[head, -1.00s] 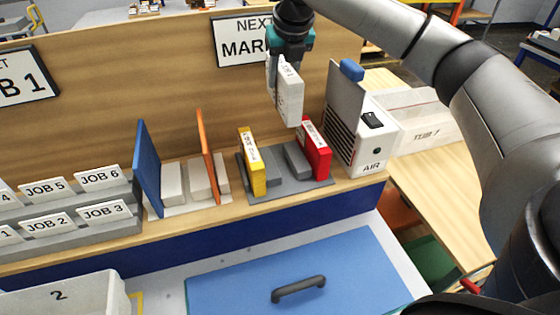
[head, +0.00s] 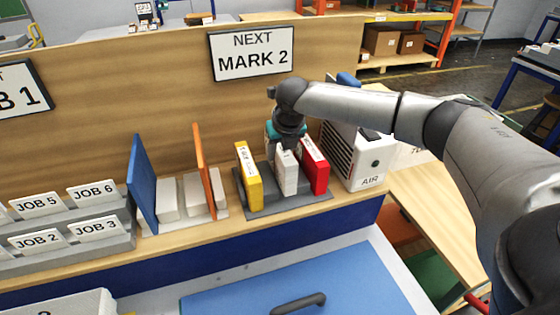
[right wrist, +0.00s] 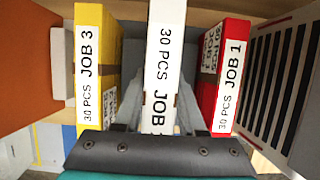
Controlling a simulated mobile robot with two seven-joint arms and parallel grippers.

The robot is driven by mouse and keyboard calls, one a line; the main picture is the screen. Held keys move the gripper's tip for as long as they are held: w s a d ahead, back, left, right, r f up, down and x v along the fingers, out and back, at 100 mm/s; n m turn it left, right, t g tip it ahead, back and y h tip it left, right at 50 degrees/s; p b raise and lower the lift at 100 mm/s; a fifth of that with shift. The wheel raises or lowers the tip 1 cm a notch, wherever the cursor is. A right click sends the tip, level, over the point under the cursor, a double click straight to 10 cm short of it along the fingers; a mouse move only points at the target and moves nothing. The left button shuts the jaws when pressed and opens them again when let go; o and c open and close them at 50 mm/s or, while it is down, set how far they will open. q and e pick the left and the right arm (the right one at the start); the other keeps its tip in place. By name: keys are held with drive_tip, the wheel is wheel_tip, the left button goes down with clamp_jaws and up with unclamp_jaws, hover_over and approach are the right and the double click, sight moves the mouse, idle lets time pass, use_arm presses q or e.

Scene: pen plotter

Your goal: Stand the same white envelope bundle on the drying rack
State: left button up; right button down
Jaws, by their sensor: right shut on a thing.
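The white envelope bundle (head: 287,174) stands upright in the middle of the grey drying rack (head: 300,206), between a yellow bundle (head: 249,178) and a red bundle (head: 315,167). My right gripper (head: 286,150) is shut on its top from above. In the right wrist view the white bundle (right wrist: 160,70) has a label reading "30 PCS JOB" with the number partly hidden. The yellow bundle (right wrist: 90,75) is marked JOB 3 and the red bundle (right wrist: 225,75) JOB 1. Gaps show on both sides of the white bundle. My left gripper is out of view.
A white AIR unit (head: 357,160) stands right of the rack. An orange panel (head: 204,165) and a blue panel (head: 144,175) stand to the left. A "NEXT MARK 2" sign (head: 252,52) is on the wooden back board. The blue lid (head: 240,295) in front is clear.

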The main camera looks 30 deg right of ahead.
wheel_tip(320, 180, down, 3)
drive_tip(key=shift+r, duration=0.1)
drive_tip(key=shift+c, duration=2.4)
unclamp_jaws()
drive_tip(key=p+v, duration=0.1)
drive_tip(key=v, duration=1.1)
